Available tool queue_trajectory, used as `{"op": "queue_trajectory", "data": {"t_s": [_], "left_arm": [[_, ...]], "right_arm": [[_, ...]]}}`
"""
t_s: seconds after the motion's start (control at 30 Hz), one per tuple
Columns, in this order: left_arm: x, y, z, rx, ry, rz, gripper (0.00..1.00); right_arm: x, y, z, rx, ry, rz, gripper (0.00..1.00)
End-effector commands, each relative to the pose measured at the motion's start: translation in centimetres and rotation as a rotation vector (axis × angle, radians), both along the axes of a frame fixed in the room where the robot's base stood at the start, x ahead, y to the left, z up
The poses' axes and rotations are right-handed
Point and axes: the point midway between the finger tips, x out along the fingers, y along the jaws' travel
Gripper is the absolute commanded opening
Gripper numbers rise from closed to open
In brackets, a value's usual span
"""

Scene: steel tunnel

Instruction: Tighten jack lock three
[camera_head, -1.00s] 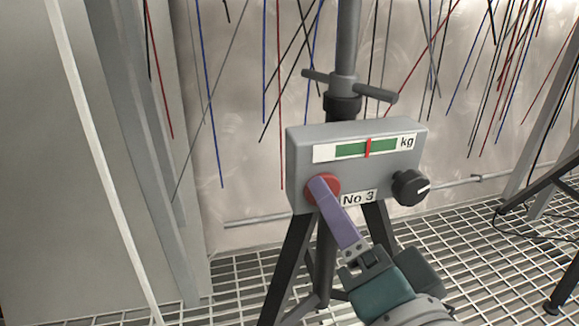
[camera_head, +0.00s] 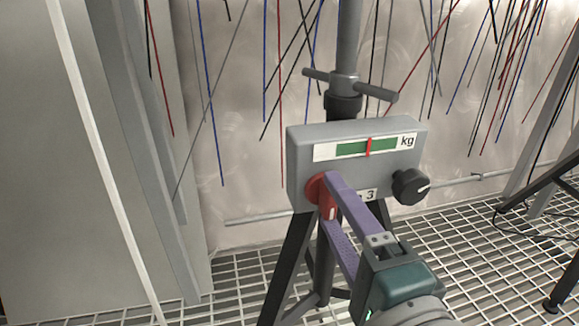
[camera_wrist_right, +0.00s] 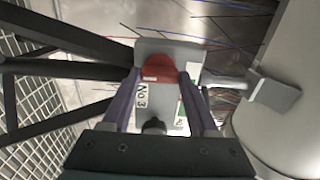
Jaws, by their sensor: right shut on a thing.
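Jack No 3 carries a grey box (camera_head: 300,150) with a gauge (camera_head: 352,148) marked kg, whose red needle stands over the green band. A red lock knob (camera_head: 316,190) sits at the box's lower left and shows a white mark. My right gripper (camera_head: 332,204) is shut on this red knob, one purple finger above it and one below. In the right wrist view, the red knob (camera_wrist_right: 160,68) lies between the two purple fingers. A finger partly hides the No 3 label (camera_head: 368,195). My left gripper is out of view.
A black dial (camera_head: 410,187) with a white line is on the box's lower right. A T-handle (camera_head: 345,84) crosses the jack's post above. Dark tripod legs (camera_head: 288,265) stand on the grating floor. A grey post (camera_head: 150,150) stands at left.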

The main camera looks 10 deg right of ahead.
Motion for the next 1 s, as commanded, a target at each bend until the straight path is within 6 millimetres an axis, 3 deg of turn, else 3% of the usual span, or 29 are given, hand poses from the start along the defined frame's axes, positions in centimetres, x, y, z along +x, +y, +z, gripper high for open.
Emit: {"op": "queue_trajectory", "data": {"t_s": [0.33, 0.37, 0.6, 0.87, 1.0], "left_arm": [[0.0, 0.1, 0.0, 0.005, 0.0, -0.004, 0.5], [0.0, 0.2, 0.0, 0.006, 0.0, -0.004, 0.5], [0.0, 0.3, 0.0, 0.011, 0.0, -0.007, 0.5], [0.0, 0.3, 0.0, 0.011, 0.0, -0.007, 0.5], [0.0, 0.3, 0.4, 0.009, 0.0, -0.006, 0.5]], "right_arm": [[0.0, 0.0, 0.0, 0.002, 0.0, 0.0, 0.04], [0.0, 0.0, 0.0, 0.002, 0.0, 0.0, 0.61], [0.0, 0.0, 0.0, 0.001, 0.0, 0.0, 0.88], [-0.1, 0.0, 0.0, 0.001, 0.0, 0.0, 0.9], [-1.3, 0.0, 0.0, -0.001, 0.004, 0.002, 0.9]]}}
